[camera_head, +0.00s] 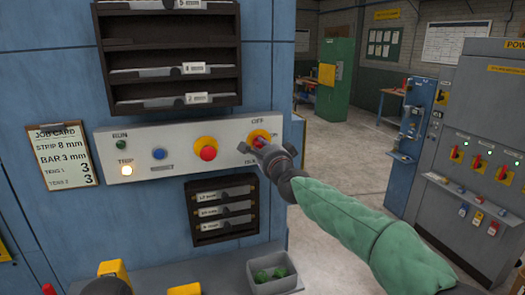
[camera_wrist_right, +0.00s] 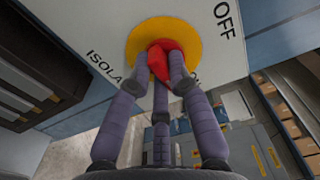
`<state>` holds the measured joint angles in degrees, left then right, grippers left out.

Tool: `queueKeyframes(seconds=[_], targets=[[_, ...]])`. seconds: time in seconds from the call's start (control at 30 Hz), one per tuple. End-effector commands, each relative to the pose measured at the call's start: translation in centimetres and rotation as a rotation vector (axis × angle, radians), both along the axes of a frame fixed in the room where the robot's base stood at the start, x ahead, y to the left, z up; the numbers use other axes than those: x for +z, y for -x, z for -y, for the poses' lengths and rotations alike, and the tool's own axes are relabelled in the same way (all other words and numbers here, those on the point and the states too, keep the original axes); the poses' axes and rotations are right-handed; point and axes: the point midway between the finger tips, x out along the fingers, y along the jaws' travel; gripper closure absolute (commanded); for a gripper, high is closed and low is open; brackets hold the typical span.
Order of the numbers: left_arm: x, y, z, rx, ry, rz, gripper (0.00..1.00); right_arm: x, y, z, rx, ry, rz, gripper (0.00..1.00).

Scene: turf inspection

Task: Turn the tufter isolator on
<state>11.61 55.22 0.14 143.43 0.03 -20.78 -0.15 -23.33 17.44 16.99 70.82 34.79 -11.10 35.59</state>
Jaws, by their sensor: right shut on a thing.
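The tufter isolator (camera_head: 259,136) is a red handle on a yellow disc at the right end of a pale control panel (camera_head: 180,150). OFF is printed above it, ON at its right, ISOLATOR below. My right gripper (camera_head: 266,150) is at the disc, its grey fingers shut on the red handle. In the right wrist view the red handle (camera_wrist_right: 168,62) sits between the fingers, in front of the yellow disc (camera_wrist_right: 140,40). The fingers hide part of the handle, so I cannot tell its exact angle.
The panel also has a red stop button (camera_head: 207,149), a blue button (camera_head: 158,154), a glowing TRIP lamp (camera_head: 127,170) and a dark green RUN lamp (camera_head: 121,145). A rack (camera_head: 222,208) and grey bin (camera_head: 276,286) are below. A grey power cabinet (camera_head: 455,180) stands at right.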

Motion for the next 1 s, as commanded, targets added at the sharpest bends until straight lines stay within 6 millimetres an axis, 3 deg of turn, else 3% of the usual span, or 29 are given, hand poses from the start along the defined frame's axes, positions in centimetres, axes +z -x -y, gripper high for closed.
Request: queueKeyframes(seconds=[0.6, 0.63, 0.7, 1.0], targets=[[-0.2, 0.0, 0.0, 0.0, 0.0, 0.0, 1.0, -0.04, -0.02, 0.03, -0.001, -0.043, -0.015, 1.0], [-0.2, 0.0, 0.0, 0.0, 0.0, 0.0, 1.0, -0.05, -0.02, 0.03, -0.001, -0.043, -0.015, 0.78], [-0.21, 0.0, 0.0, 0.0, 0.0, 0.0, 1.0, -0.04, -0.02, 0.03, -0.001, -0.043, -0.015, 0.58], [-0.21, 0.0, 0.0, 0.0, 0.0, 0.0, 1.0, -0.03, 0.0, 0.0, 0.0, -0.042, -0.014, 0.56]])
